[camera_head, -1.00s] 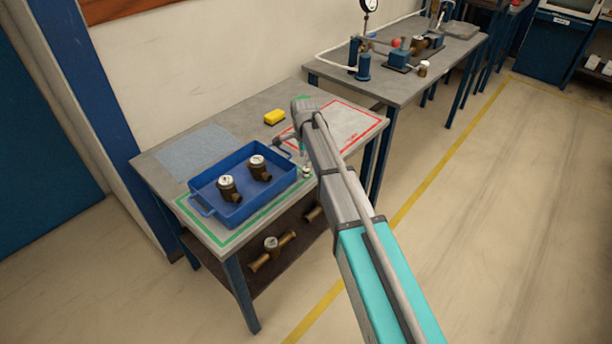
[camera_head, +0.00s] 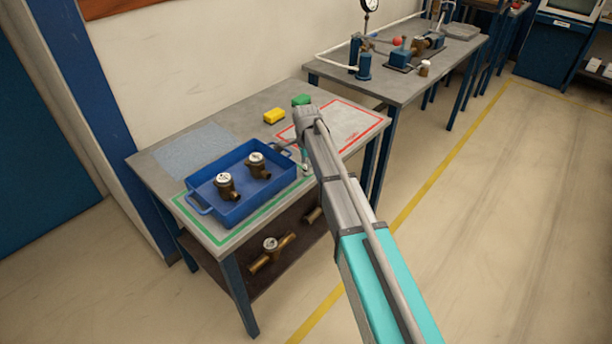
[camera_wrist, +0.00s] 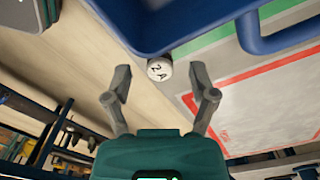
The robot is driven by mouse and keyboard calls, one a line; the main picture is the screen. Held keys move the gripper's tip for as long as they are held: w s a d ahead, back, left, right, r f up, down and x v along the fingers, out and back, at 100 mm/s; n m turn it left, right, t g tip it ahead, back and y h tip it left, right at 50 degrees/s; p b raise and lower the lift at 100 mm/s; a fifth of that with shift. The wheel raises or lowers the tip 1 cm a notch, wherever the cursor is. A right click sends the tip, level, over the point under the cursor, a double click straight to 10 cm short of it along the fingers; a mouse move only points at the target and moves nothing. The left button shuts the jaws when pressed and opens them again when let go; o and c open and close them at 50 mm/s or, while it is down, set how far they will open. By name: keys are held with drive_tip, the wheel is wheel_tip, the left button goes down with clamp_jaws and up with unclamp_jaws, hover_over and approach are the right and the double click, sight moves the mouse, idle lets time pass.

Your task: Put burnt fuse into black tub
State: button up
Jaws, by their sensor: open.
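A small round white end marked "2 A" (camera_wrist: 160,69), which looks like a fuse, shows in the wrist view beyond and between my fingers, close beside the blue tray. I cannot tell whether it is burnt. In the head view, a small pale thing (camera_head: 306,169) is near the table's front edge, by the tray's right end. My gripper (camera_wrist: 162,96) is open and empty, its two fingers apart and short of the white end. In the head view my arm mostly hides the gripper. No black tub can be made out.
The blue tray (camera_head: 204,207) holds two brass meters and stands in a green outline. A second bench (camera_head: 455,51) with test gear stands behind.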

drive_tip(key=shift+f+b, duration=0.5)
drive_tip(key=shift+f, duration=0.3)
drive_tip(key=shift+c, duration=0.2)
clamp_jaws()
